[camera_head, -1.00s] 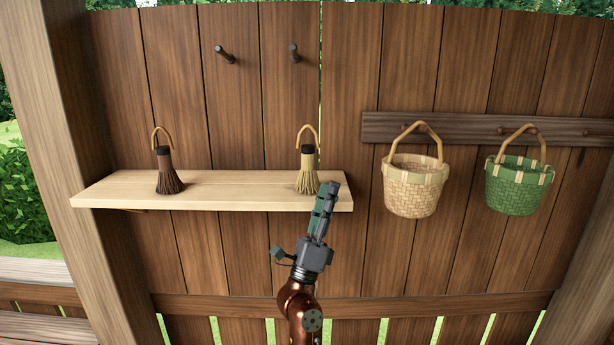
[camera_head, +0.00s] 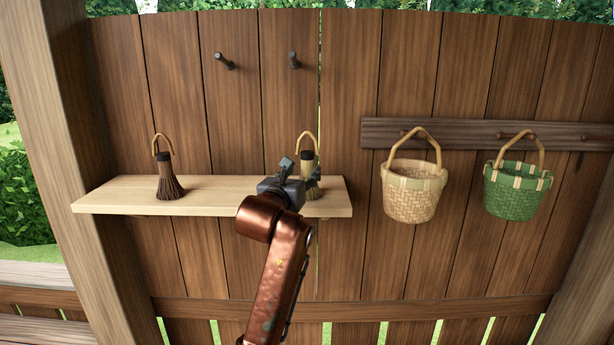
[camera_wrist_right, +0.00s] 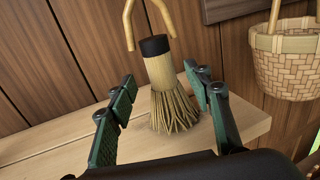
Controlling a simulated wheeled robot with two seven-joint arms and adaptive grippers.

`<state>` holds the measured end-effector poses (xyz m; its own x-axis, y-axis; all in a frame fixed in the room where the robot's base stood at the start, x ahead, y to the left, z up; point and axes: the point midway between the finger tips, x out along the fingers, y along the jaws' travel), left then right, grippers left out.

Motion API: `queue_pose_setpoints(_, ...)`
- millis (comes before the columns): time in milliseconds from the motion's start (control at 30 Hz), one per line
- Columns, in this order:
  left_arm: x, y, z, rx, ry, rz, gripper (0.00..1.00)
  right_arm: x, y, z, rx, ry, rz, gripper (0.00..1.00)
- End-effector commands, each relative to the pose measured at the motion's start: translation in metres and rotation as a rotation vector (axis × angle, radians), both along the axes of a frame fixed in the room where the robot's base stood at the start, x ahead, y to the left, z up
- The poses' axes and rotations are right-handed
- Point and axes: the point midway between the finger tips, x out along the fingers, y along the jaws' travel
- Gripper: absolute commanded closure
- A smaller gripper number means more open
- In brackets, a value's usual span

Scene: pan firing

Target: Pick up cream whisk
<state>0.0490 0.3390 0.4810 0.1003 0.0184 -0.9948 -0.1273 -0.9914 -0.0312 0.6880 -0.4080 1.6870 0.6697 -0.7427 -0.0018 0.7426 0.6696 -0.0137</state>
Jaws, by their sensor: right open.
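The cream whisk (camera_head: 307,160) stands upright at the right end of the shelf, with a dark band and a tan loop on top. My right gripper (camera_head: 298,170) is in front of it and partly hides its handle and bristles in the head view. In the right wrist view, the whisk (camera_wrist_right: 160,70) stands between the two spread fingers of my open right gripper (camera_wrist_right: 160,98). I cannot tell whether a finger touches it. My left gripper is not in view.
A brown whisk (camera_head: 168,180) stands further left on the wooden shelf (camera_head: 115,197). Two bare pegs (camera_head: 224,61) stick out above. A cream basket (camera_head: 411,195) and a green basket (camera_head: 515,192) hang from a rail (camera_head: 460,135) at the right.

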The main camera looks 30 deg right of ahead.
Motion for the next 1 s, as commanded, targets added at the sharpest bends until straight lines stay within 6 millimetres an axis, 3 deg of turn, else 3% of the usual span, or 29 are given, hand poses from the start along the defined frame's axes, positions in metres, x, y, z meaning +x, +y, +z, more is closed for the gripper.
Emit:
queue_pose_setpoints(300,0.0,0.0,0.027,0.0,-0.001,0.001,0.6,0.027,-0.033,0.002,0.0,0.001,-0.004,0.53)
queue_pose_setpoints(567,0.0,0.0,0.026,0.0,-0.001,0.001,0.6,0.03,-0.035,0.0,-0.001,0.001,-0.002,0.54)
queue_pose_setpoints(1000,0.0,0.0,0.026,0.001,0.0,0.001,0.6,0.03,-0.035,0.0,-0.001,0.001,-0.002,0.84)
